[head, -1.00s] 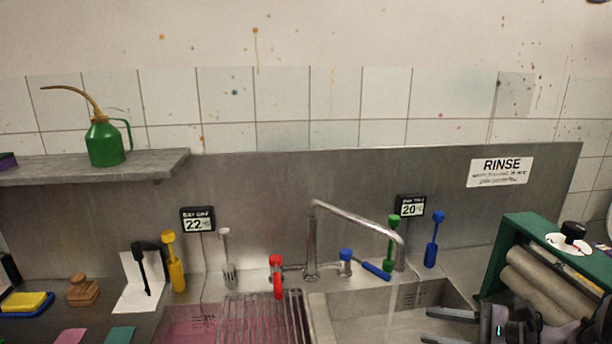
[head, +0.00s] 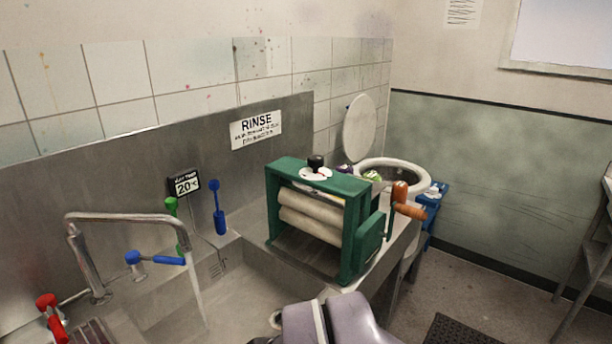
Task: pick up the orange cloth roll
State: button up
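A small green roll-like thing (head: 372,176) and a dark purple one (head: 344,169) show partly behind the wringer. Part of my arm's grey end shows at the bottom middle, in front of the sink and wringer. Its fingertips are cut off or hidden, so its opening cannot be read.
A sink with a running tap (head: 125,218) lies at left. A white-rimmed tub (head: 425,172) with a raised round lid (head: 359,128) stands behind the wringer. A blue stand (head: 436,205) is beside it. Open floor (head: 490,280) and a dark mat (head: 462,332) lie at right.

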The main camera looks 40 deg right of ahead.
aim_at(400, 189)
jog(key=z, duration=1.75)
jog(key=i+l+u, duration=0.1)
jog(key=l, duration=0.15)
jog(key=i+l+u, duration=0.25)
jog(key=i+l, duration=0.15)
jog(key=i+l+u, duration=0.35)
jog(key=l, duration=0.35)
jog(key=i+l+u, duration=0.2)
jog(key=i+l, duration=0.15)
jog(key=i+l+u, duration=0.15)
jog(key=l, duration=0.3)
